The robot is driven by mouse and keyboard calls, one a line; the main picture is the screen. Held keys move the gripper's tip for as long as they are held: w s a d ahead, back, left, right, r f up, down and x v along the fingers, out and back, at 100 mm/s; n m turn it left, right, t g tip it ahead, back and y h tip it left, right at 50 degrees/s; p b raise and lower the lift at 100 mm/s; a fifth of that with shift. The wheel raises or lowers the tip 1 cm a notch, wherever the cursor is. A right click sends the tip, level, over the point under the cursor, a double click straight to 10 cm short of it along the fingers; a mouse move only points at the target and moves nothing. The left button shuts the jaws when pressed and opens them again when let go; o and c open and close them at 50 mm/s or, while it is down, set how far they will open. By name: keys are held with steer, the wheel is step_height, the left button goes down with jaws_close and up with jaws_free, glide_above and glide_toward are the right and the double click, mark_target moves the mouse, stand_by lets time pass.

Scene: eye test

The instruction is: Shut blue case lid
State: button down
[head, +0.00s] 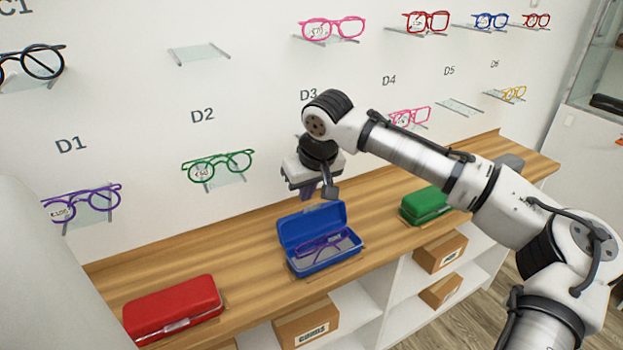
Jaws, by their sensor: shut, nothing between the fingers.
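The blue case (322,263) stands open on the wooden counter, with its lid (311,221) raised at the back, toward the wall. Purple glasses (324,246) lie inside the case on a grey lining. My gripper (308,191) is shut and empty, pointing down behind the raised lid, close to its upper edge. The lid partly hides the area by the fingertips, and I cannot tell whether they touch it.
A closed red case (172,305) lies on the counter (240,255) at left, and a closed green case (426,203) lies at right, near my arm. Glasses on small wall shelves, such as the green pair (218,166), are behind. Cardboard boxes (306,322) sit below the counter.

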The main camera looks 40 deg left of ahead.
mark_target(312, 220)
steer(key=shift+x, duration=1.45)
steer(key=shift+d, duration=0.1)
